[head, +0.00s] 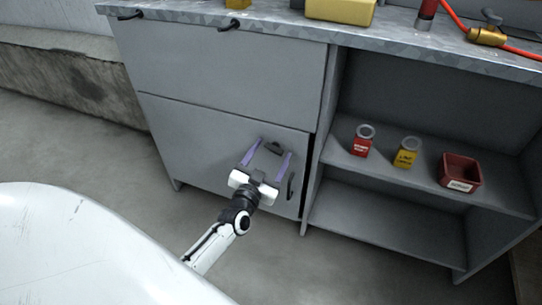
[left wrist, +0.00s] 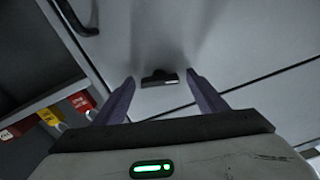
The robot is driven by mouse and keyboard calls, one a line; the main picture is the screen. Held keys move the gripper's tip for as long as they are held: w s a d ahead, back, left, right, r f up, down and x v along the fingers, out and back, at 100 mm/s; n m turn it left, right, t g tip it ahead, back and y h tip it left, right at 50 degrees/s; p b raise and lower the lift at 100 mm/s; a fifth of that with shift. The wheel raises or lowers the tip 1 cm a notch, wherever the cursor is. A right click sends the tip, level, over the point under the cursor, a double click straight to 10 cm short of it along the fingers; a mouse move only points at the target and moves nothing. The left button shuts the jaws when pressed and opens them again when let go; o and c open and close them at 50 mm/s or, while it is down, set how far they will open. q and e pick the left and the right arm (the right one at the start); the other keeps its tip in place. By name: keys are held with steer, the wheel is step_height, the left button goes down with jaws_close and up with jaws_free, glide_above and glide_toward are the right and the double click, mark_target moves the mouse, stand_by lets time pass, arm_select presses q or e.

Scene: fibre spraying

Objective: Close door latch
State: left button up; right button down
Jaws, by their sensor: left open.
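The grey lower cabinet door (head: 185,130) shows a dark strip along its right edge; I cannot tell whether it sits fully flush. A small dark latch (head: 274,148) is near the door's top edge, and it also shows in the left wrist view (left wrist: 159,77). A dark vertical handle (head: 291,187) is on the door's right side. My left gripper (head: 276,146) is open, its two purple fingers pointing at the door, one on each side of the latch. In the left wrist view the latch lies between the fingertips, with no clear contact seen. My right gripper is out of view.
Open shelves right of the door hold a red can (head: 361,147), a yellow can (head: 405,158) and a red bin (head: 460,172). The worktop (head: 290,22) above carries a yellow box (head: 340,10) and a red hose. Bare floor lies in front.

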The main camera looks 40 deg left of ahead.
arm_select(q)
steer(key=c, duration=1.1)
steer(key=shift+o, duration=0.2)
steer(key=shift+r+n, duration=0.1)
steer(key=shift+n, duration=0.2)
steer(key=shift+n+p, duration=0.5)
steer(key=shift+n, duration=0.7)
steer(key=o, duration=1.1)
steer(key=shift+c, duration=0.2)
